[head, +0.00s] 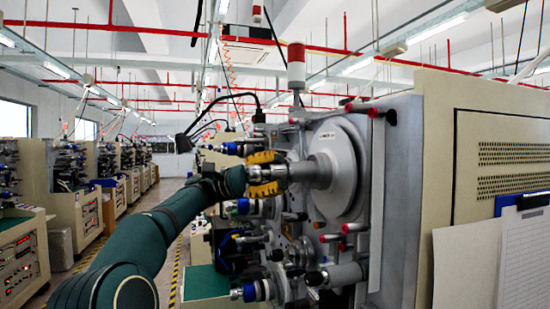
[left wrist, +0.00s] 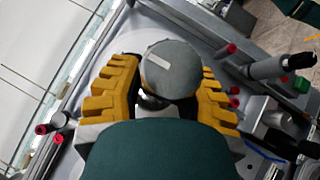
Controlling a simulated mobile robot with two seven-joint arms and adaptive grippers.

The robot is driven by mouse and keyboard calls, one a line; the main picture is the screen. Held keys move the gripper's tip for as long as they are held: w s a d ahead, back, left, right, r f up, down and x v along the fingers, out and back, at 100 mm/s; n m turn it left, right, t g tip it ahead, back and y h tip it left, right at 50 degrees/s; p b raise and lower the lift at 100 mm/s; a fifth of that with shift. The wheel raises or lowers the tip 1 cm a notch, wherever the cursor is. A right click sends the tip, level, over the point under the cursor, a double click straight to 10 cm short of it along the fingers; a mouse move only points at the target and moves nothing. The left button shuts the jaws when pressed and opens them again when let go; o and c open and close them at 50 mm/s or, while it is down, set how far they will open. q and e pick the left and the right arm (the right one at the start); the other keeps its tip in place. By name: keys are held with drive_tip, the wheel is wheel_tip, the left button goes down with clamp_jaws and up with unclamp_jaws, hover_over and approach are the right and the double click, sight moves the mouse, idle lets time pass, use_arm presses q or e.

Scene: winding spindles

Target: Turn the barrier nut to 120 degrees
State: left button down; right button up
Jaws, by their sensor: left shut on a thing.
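The barrier nut (left wrist: 172,72) is a grey round knob with a pale rectangular mark on its face, seen in the left wrist view. In the head view the grey nut (head: 302,171) sits on the spindle in front of a large grey disc (head: 340,165). My left gripper (head: 265,174) has yellow ribbed fingers, which also show in the left wrist view (left wrist: 160,97). The fingers lie on both sides of the nut and are shut on it. The pale mark lies at a slant in the left wrist view. My right gripper is in neither view.
The winding machine's panel (head: 400,200) carries several red-capped pins, rollers and fittings around the disc. A grey roller (head: 345,275) juts out below. A clipboard (head: 522,250) hangs at the right. Other machines line the aisle at left.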

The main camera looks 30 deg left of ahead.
use_arm(q)
drive_tip(key=m+g+y+p, duration=0.1)
drive_tip(key=m, duration=0.1)
drive_tip(key=shift+r+m+y, duration=0.15)
drive_tip(key=shift+m+y, duration=1.25)
drive_tip(key=shift+y, duration=0.1)
drive_tip(key=shift+f, duration=0.2)
drive_tip(key=c, duration=0.6)
unclamp_jaws()
drive_tip(key=shift+d, duration=0.1)
drive_tip(key=shift+o, duration=0.2)
